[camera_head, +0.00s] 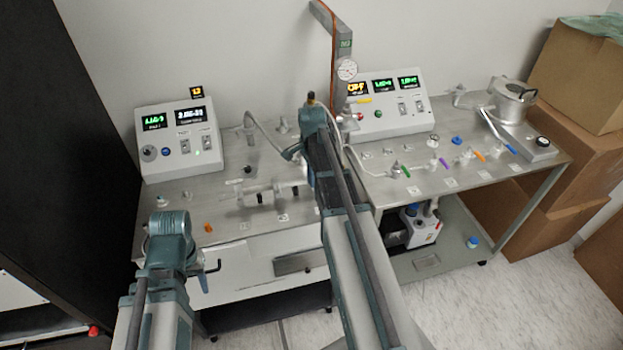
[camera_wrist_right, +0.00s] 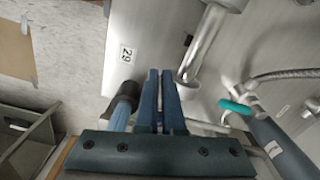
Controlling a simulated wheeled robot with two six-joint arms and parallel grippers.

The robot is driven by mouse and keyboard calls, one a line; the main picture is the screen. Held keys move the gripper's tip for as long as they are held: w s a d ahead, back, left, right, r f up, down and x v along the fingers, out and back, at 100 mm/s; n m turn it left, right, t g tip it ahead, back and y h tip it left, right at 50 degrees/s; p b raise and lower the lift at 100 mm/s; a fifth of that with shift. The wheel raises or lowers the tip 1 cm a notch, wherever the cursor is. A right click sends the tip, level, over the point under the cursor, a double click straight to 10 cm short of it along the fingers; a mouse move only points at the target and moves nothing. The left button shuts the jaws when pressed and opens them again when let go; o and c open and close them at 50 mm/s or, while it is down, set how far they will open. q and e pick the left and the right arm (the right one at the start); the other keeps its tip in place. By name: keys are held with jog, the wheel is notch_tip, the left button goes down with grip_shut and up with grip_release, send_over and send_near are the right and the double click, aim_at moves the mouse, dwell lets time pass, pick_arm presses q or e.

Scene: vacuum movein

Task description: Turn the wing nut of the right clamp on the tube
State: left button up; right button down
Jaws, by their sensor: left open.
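A pale horizontal tube assembly (camera_head: 268,193) lies on the left bench, with small fittings along it. I cannot make out a clamp's wing nut there. In the right wrist view, a shiny metal tube (camera_wrist_right: 205,42) lies ahead and right of my right gripper (camera_wrist_right: 161,74). Its two blue fingers are together, with nothing visible between them. A teal fitting (camera_wrist_right: 236,106) sits further right. In the head view my right arm crosses the middle and hides the tube's right side; its fingers are hidden. My left gripper (camera_head: 208,276) is partly visible at lower left, in front of the bench, open and empty.
The left control box (camera_head: 180,140) and the right control box (camera_head: 385,105) stand along the wall. Coloured valve handles (camera_head: 480,156) line the right bench (camera_head: 425,180). Cardboard boxes (camera_head: 565,130) stand at right. A black panel (camera_head: 60,130) blocks the far left.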

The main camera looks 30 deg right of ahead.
jog(key=shift+w+d, duration=0.1)
jog(key=shift+d, duration=0.15)
jog(key=c, duration=1)
grip_release()
jog(key=shift+r, duration=0.1)
